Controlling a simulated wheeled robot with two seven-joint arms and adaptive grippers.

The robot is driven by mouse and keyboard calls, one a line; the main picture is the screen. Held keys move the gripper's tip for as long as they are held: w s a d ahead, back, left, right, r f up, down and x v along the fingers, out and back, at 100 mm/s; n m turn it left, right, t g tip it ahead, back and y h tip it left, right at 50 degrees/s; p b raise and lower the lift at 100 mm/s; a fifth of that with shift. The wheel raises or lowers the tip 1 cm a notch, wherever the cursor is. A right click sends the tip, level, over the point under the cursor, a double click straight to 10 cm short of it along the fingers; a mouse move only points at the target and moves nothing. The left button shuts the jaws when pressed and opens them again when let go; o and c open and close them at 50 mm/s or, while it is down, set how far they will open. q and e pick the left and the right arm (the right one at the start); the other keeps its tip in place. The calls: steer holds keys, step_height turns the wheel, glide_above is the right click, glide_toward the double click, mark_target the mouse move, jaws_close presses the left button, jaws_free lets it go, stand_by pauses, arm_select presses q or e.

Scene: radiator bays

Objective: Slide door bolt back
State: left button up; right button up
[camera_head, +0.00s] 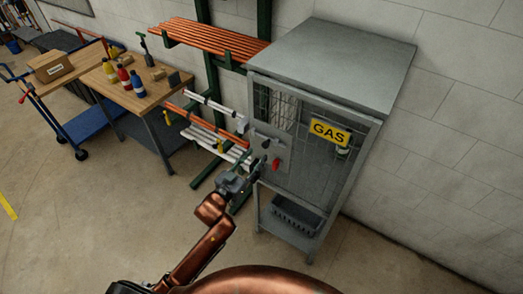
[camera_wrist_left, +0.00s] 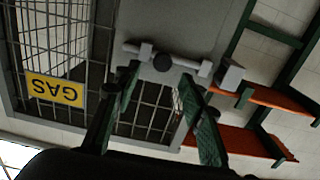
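The grey gas cabinet (camera_head: 330,68) has a wire-mesh door with a yellow GAS sign (camera_head: 330,132). A grey plate (camera_head: 270,148) sits at the door's left edge. In the left wrist view, which is upside down, the door bolt (camera_wrist_left: 189,66) is a light bar across the plate with a round dark knob (camera_wrist_left: 163,62). My left gripper (camera_head: 257,173) is in front of the plate. Its fingers (camera_wrist_left: 160,76) are open, spread to either side of the knob, and nothing is seen held. Whether they touch the bolt cannot be told. My right gripper is not in view.
A small red part (camera_head: 276,164) is on the plate. Left of the cabinet stands a green rack with orange bars (camera_head: 215,40) and white pipes. A wooden workbench (camera_head: 150,92) with bottles and a blue cart (camera_head: 95,122) are farther left. The floor in front is clear.

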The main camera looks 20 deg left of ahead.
arm_select(q)
steer(key=v, duration=0.6)
stand_by(0.3)
